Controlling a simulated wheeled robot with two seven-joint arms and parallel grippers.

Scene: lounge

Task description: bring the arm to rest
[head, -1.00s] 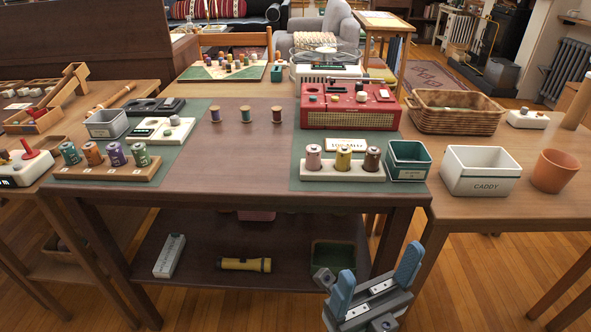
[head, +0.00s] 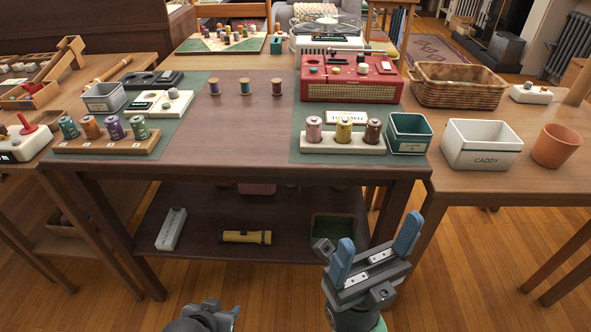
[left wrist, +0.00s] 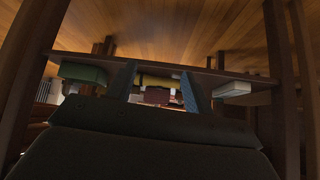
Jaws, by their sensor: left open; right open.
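My right gripper (head: 378,246) hangs in front of the table, low and right of the middle, its blue-tipped fingers spread with nothing between them. My left gripper (head: 208,312) shows only in part at the bottom edge of the head view, below the table's lower shelf. In the left wrist view the two blue-tipped fingers of my left gripper (left wrist: 157,92) stand apart, with no object held between them. That view looks toward the lower shelf with the floor at the top of the picture.
The dark table (head: 240,142) stands ahead, bearing spools, a red radio (head: 350,92) and a green box (head: 409,146). Its lower shelf (head: 200,252) holds a yellow flashlight (head: 246,237) and a white box (head: 171,229). A white caddy (head: 482,158) stands on the right table. Floor in front is clear.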

